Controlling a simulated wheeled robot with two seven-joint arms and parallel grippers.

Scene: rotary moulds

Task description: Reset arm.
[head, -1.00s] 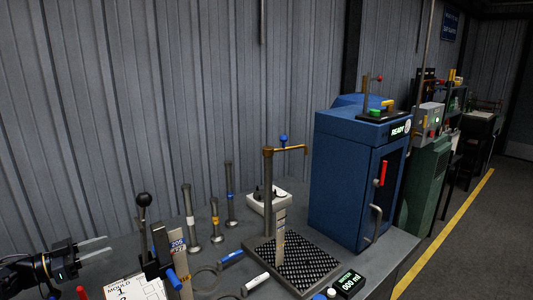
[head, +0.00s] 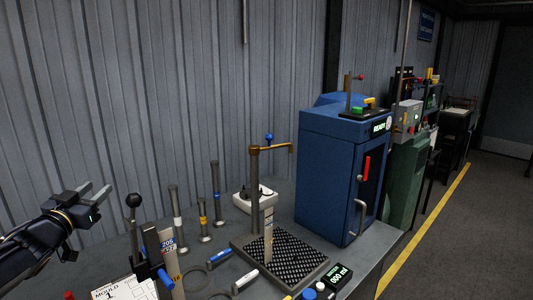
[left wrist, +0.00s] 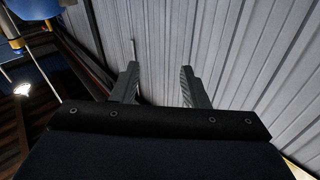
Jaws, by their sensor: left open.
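My left gripper (head: 98,195) is at the left of the head view, raised above the bench's left end in front of the corrugated wall. Its two fingers are apart with nothing between them. The left wrist view also shows the fingers (left wrist: 160,88) spread and empty, with the wall beyond them. My right gripper is in neither view.
The grey bench (head: 365,265) holds a black-knobbed lever (head: 134,225), several upright rods, a brass tap (head: 270,149) over a black grate (head: 290,262) and a white block (head: 250,198). A blue cabinet (head: 328,175) reading READY stands at right. Open floor (head: 440,255) lies beyond.

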